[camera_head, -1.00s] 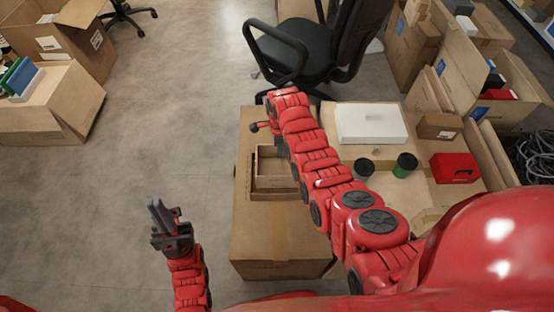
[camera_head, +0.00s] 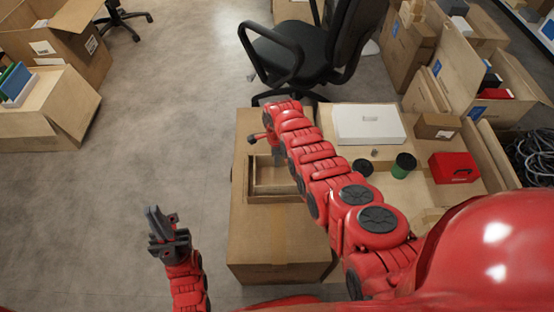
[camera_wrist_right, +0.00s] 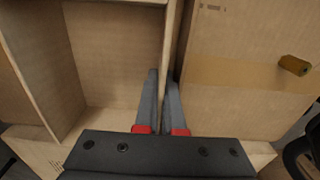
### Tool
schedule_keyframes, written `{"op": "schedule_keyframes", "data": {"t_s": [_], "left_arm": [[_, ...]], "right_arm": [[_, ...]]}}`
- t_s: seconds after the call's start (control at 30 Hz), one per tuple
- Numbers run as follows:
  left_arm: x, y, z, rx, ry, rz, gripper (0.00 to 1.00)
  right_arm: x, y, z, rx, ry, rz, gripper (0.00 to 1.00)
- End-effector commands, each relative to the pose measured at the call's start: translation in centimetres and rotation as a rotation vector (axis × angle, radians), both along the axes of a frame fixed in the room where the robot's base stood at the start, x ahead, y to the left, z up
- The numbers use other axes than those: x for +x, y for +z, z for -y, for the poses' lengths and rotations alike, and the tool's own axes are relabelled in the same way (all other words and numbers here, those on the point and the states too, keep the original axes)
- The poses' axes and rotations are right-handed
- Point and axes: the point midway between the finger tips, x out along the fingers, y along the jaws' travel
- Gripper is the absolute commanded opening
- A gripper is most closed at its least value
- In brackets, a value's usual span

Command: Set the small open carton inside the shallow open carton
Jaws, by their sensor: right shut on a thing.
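The small open carton (camera_head: 270,174) is brown and empty, and stands within the outline of the shallow open carton (camera_head: 272,199) in the head view. I cannot tell whether it touches the shallow carton's floor. Its inside fills the left of the right wrist view (camera_wrist_right: 115,55). My right gripper (camera_wrist_right: 162,75) is shut on a side wall of the small carton. In the head view my own right arm hides that gripper and part of both cartons. My left gripper (camera_head: 160,217) hangs empty above bare floor at left; its opening is unclear.
The shallow carton rests on a large closed, taped carton (camera_head: 270,245). To its right a surface bears a white box (camera_head: 370,124), a green cup (camera_head: 403,165) and a red box (camera_head: 454,167). A black chair (camera_head: 300,55) stands behind.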

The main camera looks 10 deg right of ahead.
Motion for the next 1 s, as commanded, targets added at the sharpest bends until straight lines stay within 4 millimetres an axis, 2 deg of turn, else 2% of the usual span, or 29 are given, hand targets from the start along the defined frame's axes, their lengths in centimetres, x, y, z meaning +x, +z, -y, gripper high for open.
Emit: {"op": "schedule_keyframes", "data": {"t_s": [0.03,0.1,0.4,0.57,0.77,1.0], "left_arm": [[0.0,-0.2,0.0,0.000,0.000,0.000,0.00],[0.0,-0.1,0.0,0.000,0.000,0.000,0.00],[0.0,0.0,0.0,0.000,0.000,0.000,0.00],[0.0,0.9,0.0,0.000,0.000,0.000,0.00],[0.0,3.8,0.0,0.000,0.000,0.000,0.00],[0.0,8.3,0.0,0.000,0.000,0.000,0.00]], "right_arm": [[0.0,-0.2,0.0,0.000,0.000,0.000,0.08],[0.0,-0.1,0.0,0.000,0.000,0.000,0.18],[0.0,0.0,0.0,0.000,0.000,0.000,0.18],[0.0,1.0,0.0,0.000,0.000,0.000,0.18],[0.0,4.1,0.0,0.000,0.000,0.001,0.18],[0.1,9.5,0.1,-0.001,-0.001,0.005,0.18]]}}
